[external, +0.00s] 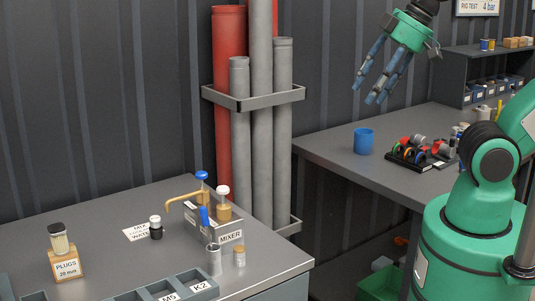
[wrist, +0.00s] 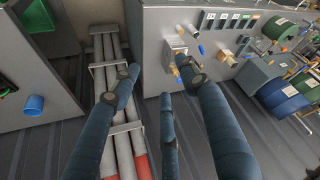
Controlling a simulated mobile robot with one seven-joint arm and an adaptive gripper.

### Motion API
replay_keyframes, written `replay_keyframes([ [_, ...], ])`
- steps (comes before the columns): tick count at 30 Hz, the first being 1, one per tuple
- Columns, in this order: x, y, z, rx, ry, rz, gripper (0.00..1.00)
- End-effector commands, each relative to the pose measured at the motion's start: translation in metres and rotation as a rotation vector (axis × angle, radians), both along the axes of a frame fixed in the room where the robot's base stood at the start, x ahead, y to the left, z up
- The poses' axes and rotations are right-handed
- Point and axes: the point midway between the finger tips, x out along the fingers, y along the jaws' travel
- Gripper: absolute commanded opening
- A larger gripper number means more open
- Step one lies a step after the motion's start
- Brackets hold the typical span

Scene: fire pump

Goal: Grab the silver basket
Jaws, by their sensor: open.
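A small silver cylinder (external: 214,261), perhaps the silver basket, stands upright near the right front of the left bench. It is just in front of the mixer block (external: 230,237). I cannot make out whether it has mesh. My gripper (external: 370,94) is open and empty, high up and well to the right of the cylinder. Its blue fingers spread apart in the wrist view (wrist: 160,85).
A small tan-capped jar (external: 240,257) stands right of the silver cylinder. A bent brass spout (external: 183,200) rises behind, with blue and white knobs. A labelled tray (external: 178,287) lies in front. Pipes (external: 262,120) stand between the benches. A blue cup (external: 363,141) is on the right bench.

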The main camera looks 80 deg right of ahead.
Motion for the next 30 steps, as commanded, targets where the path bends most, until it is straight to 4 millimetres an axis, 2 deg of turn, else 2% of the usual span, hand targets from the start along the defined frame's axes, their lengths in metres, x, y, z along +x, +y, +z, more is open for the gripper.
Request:
replay_keyframes([
  [8, 0.003, 0.0, 0.0, 0.001, 0.004, 0.0, 0.45],
  [14, 0.021, 0.002, 0.0, 0.003, 0.032, 0.001, 0.45],
  [17, 0.039, 0.005, -0.002, 0.005, 0.058, 0.003, 0.45],
  [22, 0.08, 0.01, -0.012, 0.01, 0.114, 0.003, 0.45],
  [30, 0.15, 0.022, -0.046, 0.013, 0.211, 0.003, 0.45],
])
